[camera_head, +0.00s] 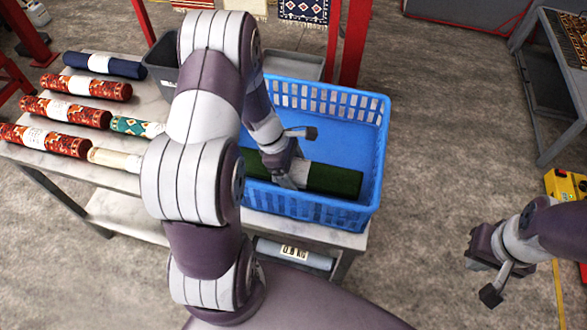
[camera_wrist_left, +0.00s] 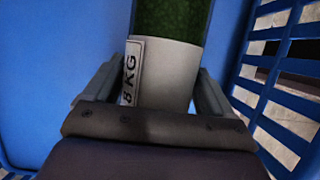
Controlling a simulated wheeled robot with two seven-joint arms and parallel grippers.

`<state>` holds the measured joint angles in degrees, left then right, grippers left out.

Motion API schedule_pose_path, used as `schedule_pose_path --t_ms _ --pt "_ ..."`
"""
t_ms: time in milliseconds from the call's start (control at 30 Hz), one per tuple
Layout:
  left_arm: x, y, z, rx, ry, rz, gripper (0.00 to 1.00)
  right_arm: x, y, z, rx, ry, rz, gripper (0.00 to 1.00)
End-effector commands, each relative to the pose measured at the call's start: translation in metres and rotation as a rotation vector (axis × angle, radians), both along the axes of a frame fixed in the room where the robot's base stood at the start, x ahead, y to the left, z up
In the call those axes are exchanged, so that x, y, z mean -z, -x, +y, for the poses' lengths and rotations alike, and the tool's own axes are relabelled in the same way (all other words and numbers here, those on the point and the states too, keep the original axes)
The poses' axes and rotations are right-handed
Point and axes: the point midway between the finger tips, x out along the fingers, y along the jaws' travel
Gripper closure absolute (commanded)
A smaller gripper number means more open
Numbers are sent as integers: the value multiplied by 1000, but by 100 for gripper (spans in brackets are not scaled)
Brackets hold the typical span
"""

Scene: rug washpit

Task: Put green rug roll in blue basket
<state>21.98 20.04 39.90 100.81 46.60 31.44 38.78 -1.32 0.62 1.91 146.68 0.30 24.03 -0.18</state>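The green rug roll (camera_head: 335,180), dark green with a white band, lies level inside the blue basket (camera_head: 372,160), near its front wall. I cannot tell whether it rests on the basket floor. My left gripper (camera_head: 290,176) reaches down into the basket at the roll's band. In the left wrist view, the fingers (camera_wrist_left: 158,85) sit close against both sides of the roll's white band (camera_wrist_left: 170,75), which carries a weight label. The roll's left part is partly hidden by my left arm. My right gripper (camera_head: 478,262) is away to the right over the floor, its fingers unclear.
Red patterned rolls (camera_head: 75,112), a navy roll (camera_head: 105,66), a teal patterned roll (camera_head: 135,127) and a cream roll (camera_head: 115,159) lie on the table left of the basket. A grey bin (camera_head: 160,65) stands behind.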

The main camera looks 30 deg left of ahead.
Motion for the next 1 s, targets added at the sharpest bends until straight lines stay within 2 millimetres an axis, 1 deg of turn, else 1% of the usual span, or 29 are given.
schedule_pose_path --t_ms 267,367,467,600,700,800,900,933,967,1000 --pt "-1 0 0 0 0 0 1 0 0 0 0 0 0 100" --pt "-7 0 1 0 0 -1 1 -4 0 0 0 0 0 100" --pt "-24 1 8 -2 -1 -4 1 -9 0 0 0 0 0 100" --pt "-60 4 22 -3 -2 -5 1 -17 0 0 0 0 0 100" --pt "-83 7 32 -2 -2 -4 1 -20 0 0 0 0 0 100" --pt "-100 9 39 -1 -1 -3 1 -22 0 0 0 0 0 100" --pt "-111 10 42 9 -4 -3 1 -23 0 0 0 0 0 100" --pt "-114 12 40 44 -16 -10 1 -23 0 0 0 0 0 100" --pt "-118 15 34 121 -42 -24 1 -23 0 0 0 0 0 100" --pt "-124 23 21 287 -94 -55 1 -23 0 0 0 0 0 100"
